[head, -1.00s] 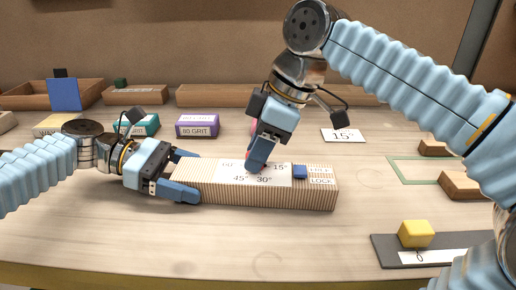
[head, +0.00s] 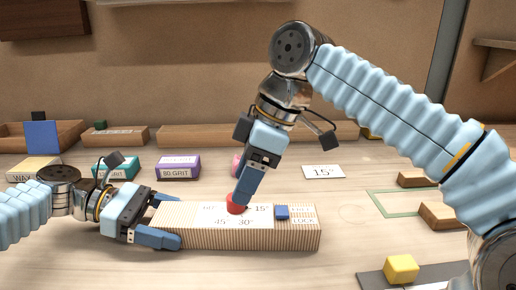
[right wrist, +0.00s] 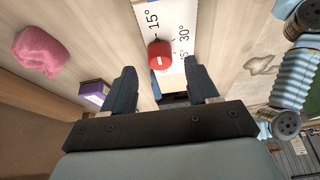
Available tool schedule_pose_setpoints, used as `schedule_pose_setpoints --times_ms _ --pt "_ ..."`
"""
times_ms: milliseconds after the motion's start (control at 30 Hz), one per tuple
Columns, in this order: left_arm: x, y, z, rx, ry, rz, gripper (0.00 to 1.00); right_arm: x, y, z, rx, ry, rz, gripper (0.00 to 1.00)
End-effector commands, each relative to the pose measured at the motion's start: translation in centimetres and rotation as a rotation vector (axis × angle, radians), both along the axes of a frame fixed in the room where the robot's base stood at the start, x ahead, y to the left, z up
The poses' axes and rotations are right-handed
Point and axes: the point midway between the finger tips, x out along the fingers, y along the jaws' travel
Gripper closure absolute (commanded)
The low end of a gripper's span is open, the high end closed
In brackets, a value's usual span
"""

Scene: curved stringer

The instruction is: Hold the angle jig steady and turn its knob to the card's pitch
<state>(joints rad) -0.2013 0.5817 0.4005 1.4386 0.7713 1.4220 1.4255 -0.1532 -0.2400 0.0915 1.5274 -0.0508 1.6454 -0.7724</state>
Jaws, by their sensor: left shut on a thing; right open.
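The angle jig (head: 200,240), a striped block, lies on the bench. Its white dial plate bears 15°, 30° and 45°; another marking is partly hidden. My left gripper (head: 166,222) is shut on the jig's left end. The red knob (head: 236,206) stands on the dial and also shows in the right wrist view (right wrist: 159,55), with a white mark on its side. My right gripper (head: 241,198) is open just above the knob, fingers pointing down; the knob shows beyond its fingertips (right wrist: 161,88). The blue slider (head: 282,212) sits beside the FREE and LOCK labels. The card (head: 323,171) reads 15°.
Purple (head: 178,167) and teal (head: 113,168) grit boxes stand behind the jig. A pink lump (right wrist: 40,52) lies behind my right gripper. A yellow block (head: 401,268) sits on a dark plate at front right. Wooden blocks (head: 441,216) lie at right.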

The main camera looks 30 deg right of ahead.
Motion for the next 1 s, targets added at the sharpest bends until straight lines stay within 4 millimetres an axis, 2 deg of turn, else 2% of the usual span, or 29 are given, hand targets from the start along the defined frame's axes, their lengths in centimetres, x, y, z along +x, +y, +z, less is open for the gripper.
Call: schedule_pose_setpoints --times_ms 200,400,567,900,933,1000 --pt "0.0 0.0 0.0 0.0 0.0 0.001 0.52 -1.0 -1.6 4.8 0.0 -0.003 0.0 0.41" --pt "0.0 0.0 0.0 0.0 0.0 0.001 0.52 -1.6 -2.5 7.3 -0.001 -0.001 0.001 0.41" --pt "0.0 0.0 0.0 0.0 0.0 0.0 0.52 -1.8 -2.7 8.0 0.0 0.0 0.001 0.41" --pt "0.0 0.0 0.0 0.0 0.0 0.0 0.52 -1.9 -2.7 8.0 0.0 0.0 0.0 0.41" --pt "0.0 0.0 0.0 0.0 0.0 0.0 0.18 -1.9 -2.7 8.0 0.0 0.0 0.0 0.41" --pt "0.0 0.0 0.0 0.0 0.0 0.0 0.08 -1.9 -2.7 8.0 0.0 0.0 0.0 0.41"
